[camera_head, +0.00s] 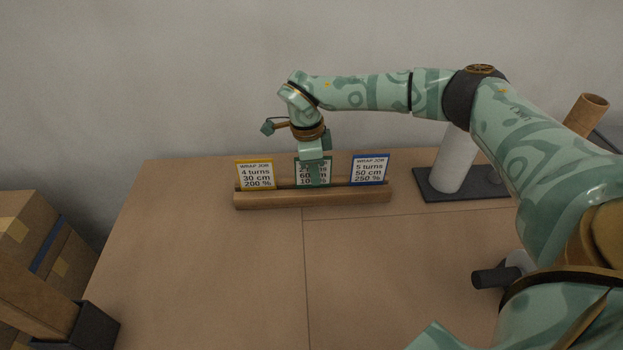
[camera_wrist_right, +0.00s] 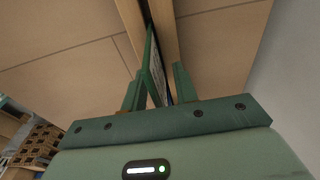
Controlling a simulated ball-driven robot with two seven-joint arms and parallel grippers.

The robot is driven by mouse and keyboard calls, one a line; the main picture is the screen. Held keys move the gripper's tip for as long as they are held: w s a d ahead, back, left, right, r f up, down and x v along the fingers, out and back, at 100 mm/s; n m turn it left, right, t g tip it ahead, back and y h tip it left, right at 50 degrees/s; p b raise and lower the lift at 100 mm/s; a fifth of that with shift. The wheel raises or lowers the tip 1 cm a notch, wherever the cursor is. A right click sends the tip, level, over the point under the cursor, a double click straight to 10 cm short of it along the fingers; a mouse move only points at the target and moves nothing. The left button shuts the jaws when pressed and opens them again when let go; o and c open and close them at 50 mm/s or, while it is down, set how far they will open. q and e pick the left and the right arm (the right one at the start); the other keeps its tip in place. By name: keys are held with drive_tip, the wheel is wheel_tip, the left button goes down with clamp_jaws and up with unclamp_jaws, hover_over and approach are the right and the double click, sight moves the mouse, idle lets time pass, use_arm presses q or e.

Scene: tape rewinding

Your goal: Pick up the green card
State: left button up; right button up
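The green card (camera_head: 302,172) stands upright in the middle of a wooden card holder (camera_head: 312,198), between a yellow card (camera_head: 254,175) and a blue card (camera_head: 370,169). My right gripper (camera_head: 314,178) points down over the green card and hides part of its face and text. In the right wrist view, the green card (camera_wrist_right: 152,66) shows nearly edge-on between the two fingers of my right gripper (camera_wrist_right: 158,88). The fingers are apart, with a gap beside the card on the right finger's side. My left gripper is not in view.
A white roll (camera_head: 455,160) stands on a dark base (camera_head: 462,184) right of the holder. A brown tube (camera_head: 586,114) stands farther right. Cardboard boxes (camera_head: 38,235) are at the left. The table (camera_head: 215,265) in front of the holder is clear.

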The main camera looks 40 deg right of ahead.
drive_tip(key=shift+r, duration=0.2)
drive_tip(key=shift+f+p, duration=0.3)
idle(0.3)
drive_tip(key=shift+c, duration=0.3)
clamp_jaws()
